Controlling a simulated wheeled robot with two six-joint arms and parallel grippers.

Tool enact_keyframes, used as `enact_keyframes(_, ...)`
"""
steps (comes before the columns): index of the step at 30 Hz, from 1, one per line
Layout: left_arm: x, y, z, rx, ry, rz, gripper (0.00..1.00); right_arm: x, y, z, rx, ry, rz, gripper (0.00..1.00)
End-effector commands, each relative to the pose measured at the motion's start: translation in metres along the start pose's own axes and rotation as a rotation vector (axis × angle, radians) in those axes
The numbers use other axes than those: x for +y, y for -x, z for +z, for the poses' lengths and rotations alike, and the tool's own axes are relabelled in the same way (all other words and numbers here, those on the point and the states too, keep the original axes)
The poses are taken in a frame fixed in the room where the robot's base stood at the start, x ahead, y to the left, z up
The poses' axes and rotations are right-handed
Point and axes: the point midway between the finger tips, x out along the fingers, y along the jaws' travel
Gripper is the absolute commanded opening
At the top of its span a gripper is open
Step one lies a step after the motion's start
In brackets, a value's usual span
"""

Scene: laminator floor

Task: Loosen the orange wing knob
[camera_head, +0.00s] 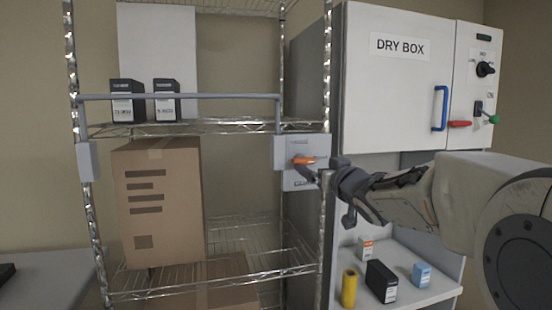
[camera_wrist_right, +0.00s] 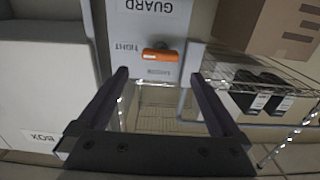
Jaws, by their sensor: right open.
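The orange wing knob (camera_head: 303,160) sits on a pale plate (camera_head: 290,176) at the right post of the wire shelf. In the right wrist view the knob (camera_wrist_right: 161,55) lies crosswise, upside down to the camera, with printed lettering around it. My right gripper (camera_head: 335,186) reaches in from the right, its dark fingers close to the plate. In the wrist view the right gripper (camera_wrist_right: 160,76) is open and empty, its fingers spread to either side of the knob, which shows beyond the tips. I see no contact with the knob. My left gripper is not in view.
A grey guard bar (camera_head: 200,97) crosses the wire shelf in front of two dark cartridge boxes (camera_head: 166,101). A cardboard box (camera_head: 160,200) stands below. The white dry box (camera_head: 390,90) is behind my right arm, above a small shelf (camera_head: 408,294) with several bottles and boxes.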

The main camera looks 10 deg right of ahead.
Motion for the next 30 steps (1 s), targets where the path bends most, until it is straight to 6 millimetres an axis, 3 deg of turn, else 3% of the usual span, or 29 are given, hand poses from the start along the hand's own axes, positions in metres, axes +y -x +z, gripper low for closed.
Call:
enact_keyframes(3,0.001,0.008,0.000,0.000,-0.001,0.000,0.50,-0.001,-0.025,-0.001,-0.004,-0.001,-0.001,1.00)
enact_keyframes(10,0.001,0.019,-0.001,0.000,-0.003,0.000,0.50,-0.001,-0.060,-0.001,-0.003,0.000,0.000,1.00)
enact_keyframes(23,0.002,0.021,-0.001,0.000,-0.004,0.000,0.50,-0.001,-0.071,0.001,-0.002,0.001,0.000,1.00)
enact_keyframes(29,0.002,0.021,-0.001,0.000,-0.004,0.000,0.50,-0.001,-0.071,0.001,-0.002,0.000,0.000,0.27)
enact_keyframes(30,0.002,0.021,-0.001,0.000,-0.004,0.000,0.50,-0.001,-0.071,0.001,-0.002,0.000,0.000,0.24)
